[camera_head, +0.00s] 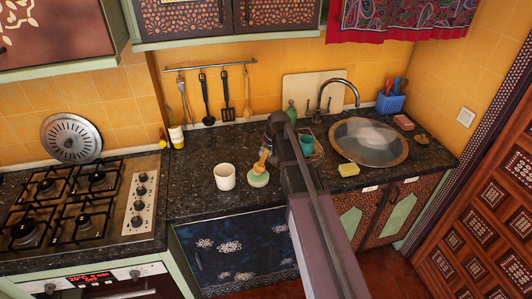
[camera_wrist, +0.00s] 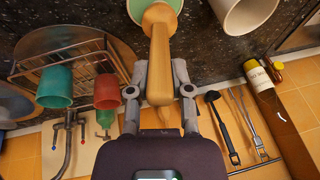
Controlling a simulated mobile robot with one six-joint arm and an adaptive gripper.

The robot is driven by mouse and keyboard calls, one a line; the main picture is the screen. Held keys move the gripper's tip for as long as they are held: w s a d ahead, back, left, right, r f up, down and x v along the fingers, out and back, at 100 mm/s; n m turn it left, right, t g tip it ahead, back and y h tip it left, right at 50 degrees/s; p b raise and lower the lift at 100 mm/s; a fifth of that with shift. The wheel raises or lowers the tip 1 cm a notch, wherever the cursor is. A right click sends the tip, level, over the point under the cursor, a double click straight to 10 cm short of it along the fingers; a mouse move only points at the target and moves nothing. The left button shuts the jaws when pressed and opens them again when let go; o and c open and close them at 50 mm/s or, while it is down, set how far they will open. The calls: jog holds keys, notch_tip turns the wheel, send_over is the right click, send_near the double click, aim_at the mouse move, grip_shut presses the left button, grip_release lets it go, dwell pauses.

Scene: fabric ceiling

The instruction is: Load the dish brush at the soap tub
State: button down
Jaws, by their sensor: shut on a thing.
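The dish brush (camera_head: 262,161) has a pale wooden handle. In the wrist view its handle (camera_wrist: 159,55) runs between my fingers, and my gripper (camera_wrist: 160,92) is shut on it. The brush's head end is at the soap tub (camera_head: 258,180), a small round pale green tub on the dark counter. The tub also shows at the top of the wrist view (camera_wrist: 136,8), just behind the brush head. The bristles are hidden, so I cannot tell whether they touch the soap. My arm partly hides the gripper in the head view.
A white cup (camera_head: 225,177) stands left of the tub. A dish rack (camera_wrist: 25,65) with a teal cup (camera_head: 306,145) and a red cup (camera_wrist: 107,92) is close by. A yellow sponge (camera_head: 348,170) lies before the sink (camera_head: 340,150). A stove (camera_head: 115,235) is left.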

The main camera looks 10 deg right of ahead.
jog(key=shift+f+b, duration=0.6)
dwell(2.1)
jog(key=shift+r+p, duration=3.5)
jog(key=shift+p, duration=0.05)
jog(key=shift+s+f, duration=0.1)
